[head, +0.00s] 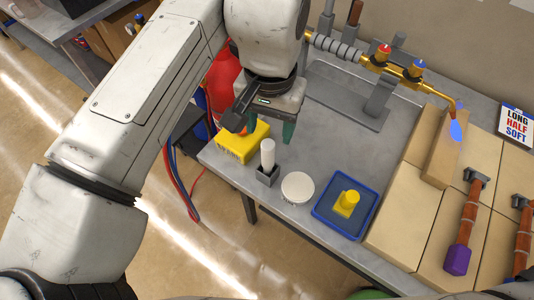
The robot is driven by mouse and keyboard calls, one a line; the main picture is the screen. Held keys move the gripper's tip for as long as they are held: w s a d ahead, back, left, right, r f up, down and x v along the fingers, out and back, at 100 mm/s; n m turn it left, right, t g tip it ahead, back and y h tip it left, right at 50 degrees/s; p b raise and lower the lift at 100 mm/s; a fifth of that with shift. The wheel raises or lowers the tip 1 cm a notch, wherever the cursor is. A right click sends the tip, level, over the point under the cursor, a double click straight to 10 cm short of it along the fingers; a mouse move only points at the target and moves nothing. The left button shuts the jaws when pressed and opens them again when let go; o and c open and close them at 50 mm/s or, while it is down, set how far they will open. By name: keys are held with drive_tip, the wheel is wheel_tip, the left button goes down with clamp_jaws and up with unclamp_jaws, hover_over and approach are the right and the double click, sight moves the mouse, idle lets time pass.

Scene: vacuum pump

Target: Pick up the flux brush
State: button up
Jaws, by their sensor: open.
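A white upright rod (267,151), which looks like the flux brush's handle, stands in a small dark square holder (267,176) near the table's left front edge. Its lower end is hidden in the holder, so I cannot see bristles. My gripper (268,125) is above and behind it in the head view, pointing down, with its greenish fingers apart and nothing seen between them. The gripper appears clear of the rod, though the exact height gap is hard to tell.
A yellow box (236,149) stands left of the rod. A white round lid or pot (298,187) and a blue tray (328,217) with a yellow piece (346,203) are to the right. A lit torch (440,92) burns over tan bricks (398,222).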

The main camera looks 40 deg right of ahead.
sight(268, 144)
drive_tip(key=shift+w+f+b, duration=0.2)
drive_tip(key=shift+f+b, duration=3.85)
drive_tip(key=shift+f, duration=0.55)
clamp_jaws()
